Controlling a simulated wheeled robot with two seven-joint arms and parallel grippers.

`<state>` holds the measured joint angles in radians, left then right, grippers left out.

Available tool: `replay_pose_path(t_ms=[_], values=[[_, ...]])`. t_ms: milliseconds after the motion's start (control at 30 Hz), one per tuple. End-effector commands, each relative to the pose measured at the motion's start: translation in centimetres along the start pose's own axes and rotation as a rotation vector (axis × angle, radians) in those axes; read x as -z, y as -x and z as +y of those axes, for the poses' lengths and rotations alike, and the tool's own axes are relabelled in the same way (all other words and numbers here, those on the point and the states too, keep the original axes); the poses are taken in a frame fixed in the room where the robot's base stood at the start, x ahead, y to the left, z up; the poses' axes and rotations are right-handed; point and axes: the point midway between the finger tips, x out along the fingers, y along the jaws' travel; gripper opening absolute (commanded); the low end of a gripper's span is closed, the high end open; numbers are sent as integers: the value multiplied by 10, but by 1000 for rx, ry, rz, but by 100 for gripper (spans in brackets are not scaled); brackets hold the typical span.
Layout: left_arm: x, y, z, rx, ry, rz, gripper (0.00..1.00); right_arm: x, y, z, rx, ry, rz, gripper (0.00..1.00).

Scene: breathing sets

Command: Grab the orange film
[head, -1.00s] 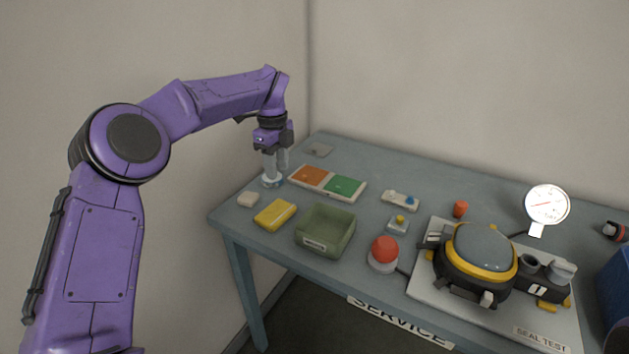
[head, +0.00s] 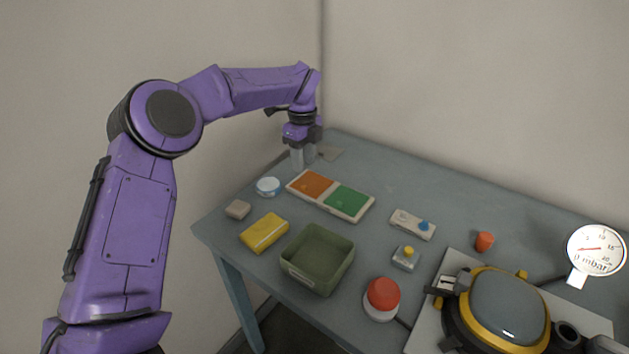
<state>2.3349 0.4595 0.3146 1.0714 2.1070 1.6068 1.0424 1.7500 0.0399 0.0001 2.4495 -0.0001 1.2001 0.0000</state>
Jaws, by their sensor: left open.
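The orange film (head: 312,183) is a flat orange square at the left end of a pale two-part tray (head: 329,197). A green square (head: 347,199) fills the other half. My left gripper (head: 303,164) points down with its pale fingers open, just above and behind the orange film in the head view. It looks empty and apart from the film; its exact height over the table is hard to tell. My right gripper is not in view.
A round white-and-blue container (head: 268,187) stands left of the tray. A yellow pack (head: 264,232), green bin (head: 319,259) and red button (head: 381,299) are nearer the front. A domed device (head: 507,303) and gauge (head: 597,249) are at right.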

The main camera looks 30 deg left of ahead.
Motion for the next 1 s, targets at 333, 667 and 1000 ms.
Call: replay_pose_path(t_ms=[333, 667, 1000], values=[[-4, -50, 3, -6, 2, -1, 40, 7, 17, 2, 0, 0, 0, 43], [-5, -75, 3, -1, 4, 0, 40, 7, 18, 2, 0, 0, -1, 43], [-5, -74, 2, -1, 3, -1, 0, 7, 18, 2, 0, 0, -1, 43]])
